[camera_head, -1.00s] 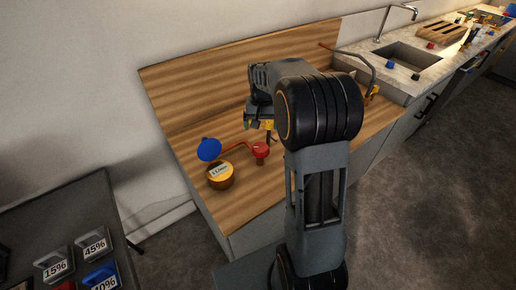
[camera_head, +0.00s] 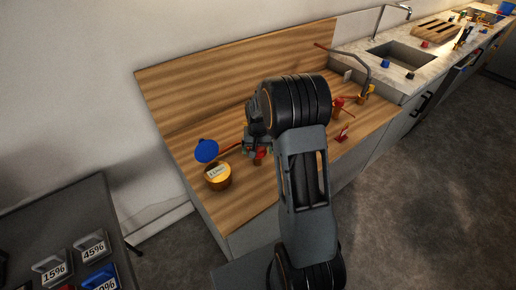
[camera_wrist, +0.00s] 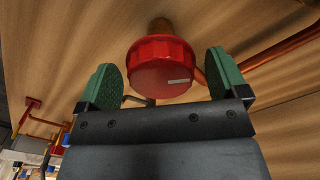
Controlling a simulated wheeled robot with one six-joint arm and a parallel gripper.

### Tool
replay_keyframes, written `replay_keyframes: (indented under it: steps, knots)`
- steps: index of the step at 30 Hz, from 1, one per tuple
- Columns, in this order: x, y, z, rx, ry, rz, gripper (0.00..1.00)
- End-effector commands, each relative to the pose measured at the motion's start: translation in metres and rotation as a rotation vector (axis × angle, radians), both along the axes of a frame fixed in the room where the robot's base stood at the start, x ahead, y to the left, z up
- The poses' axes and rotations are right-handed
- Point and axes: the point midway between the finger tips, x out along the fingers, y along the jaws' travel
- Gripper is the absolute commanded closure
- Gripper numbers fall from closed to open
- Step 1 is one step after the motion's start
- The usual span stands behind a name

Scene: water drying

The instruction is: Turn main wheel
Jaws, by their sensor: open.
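A red ribbed wheel (camera_wrist: 162,66) on a short brown stem fills the middle of the wrist view, with a pale mark on its face. My gripper (camera_wrist: 165,76) is open, with one green finger pad on each side of the wheel. Gaps show between the pads and the wheel. In the head view the red wheel (camera_head: 260,160) is mostly hidden by my gripper (camera_head: 253,150), which is low over the wooden counter. I cannot tell from its looks alone whether this is the main wheel.
A round gauge (camera_head: 218,176) and a blue disc (camera_head: 206,151) stand left of my gripper. A copper pipe (camera_wrist: 285,50) runs right of the wheel in the wrist view. Red valve parts (camera_head: 338,104) stand on the counter (camera_head: 255,205) to the right. A sink (camera_head: 405,53) lies beyond.

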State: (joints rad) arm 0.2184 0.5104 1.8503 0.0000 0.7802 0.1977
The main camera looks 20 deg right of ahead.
Motion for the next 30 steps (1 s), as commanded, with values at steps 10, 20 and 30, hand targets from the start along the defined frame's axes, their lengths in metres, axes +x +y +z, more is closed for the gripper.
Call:
replay_keyframes:
  steps: [10, 20, 30]
  knots:
    - [-0.0002, -0.0001, 0.0001, 0.0, 0.001, 0.0, 0.24]
    - [0.0, -0.0001, 0.0003, 0.0, 0.0, 0.0, 0.56]
    - [0.0002, 0.0004, -0.0005, 0.0, 0.001, -0.067, 0.57]
